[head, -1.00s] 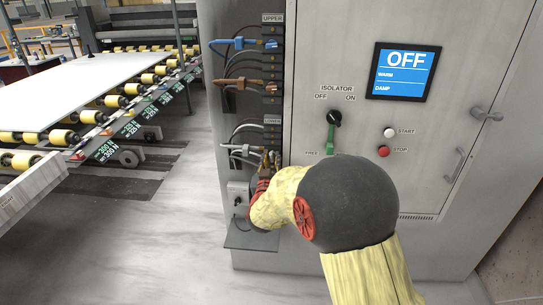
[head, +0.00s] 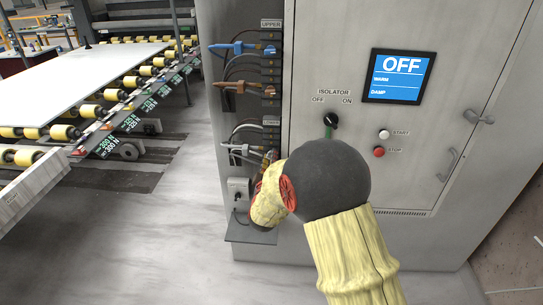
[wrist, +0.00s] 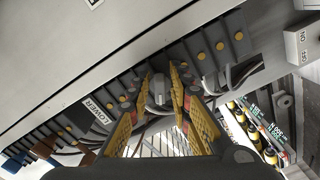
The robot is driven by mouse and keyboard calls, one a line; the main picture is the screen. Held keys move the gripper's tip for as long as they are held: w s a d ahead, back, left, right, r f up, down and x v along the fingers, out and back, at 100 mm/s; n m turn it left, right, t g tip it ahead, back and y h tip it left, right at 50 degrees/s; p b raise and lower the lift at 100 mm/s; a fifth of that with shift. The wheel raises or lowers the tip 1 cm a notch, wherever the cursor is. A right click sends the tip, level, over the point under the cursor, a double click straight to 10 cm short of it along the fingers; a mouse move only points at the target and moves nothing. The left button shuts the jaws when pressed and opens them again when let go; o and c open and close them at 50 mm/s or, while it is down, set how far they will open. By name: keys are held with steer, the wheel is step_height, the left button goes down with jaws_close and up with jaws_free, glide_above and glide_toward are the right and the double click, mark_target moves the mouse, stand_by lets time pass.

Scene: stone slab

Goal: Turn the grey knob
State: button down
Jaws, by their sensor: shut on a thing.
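The grey knob (wrist: 157,90) shows in the wrist view on the row of dark terminal blocks, between the two yellow-and-black fingers of my gripper (wrist: 161,77). The fingers are shut on it, one on each side. In the head view, my gripper is at the lower terminal row at the cabinet's left edge, beside grey cable connectors (head: 240,150). My arm hides the knob and most of the fingers there.
The cabinet door carries a screen reading OFF (head: 400,76), a black isolator switch (head: 331,120), and a start button (head: 384,134) and red stop button (head: 379,152). A roller conveyor (head: 110,95) stands left; the floor between is clear.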

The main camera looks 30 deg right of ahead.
steer(key=shift+f+n, duration=0.1)
steer(key=shift+n, duration=0.5)
steer(key=shift+n+p, duration=0.3)
steer(key=shift+p, duration=0.05)
steer(key=c, duration=1.9)
jaws_free()
steer(key=shift+s+a, duration=0.1)
steer(key=shift+s+a, duration=0.2)
steer(key=v, duration=1.1)
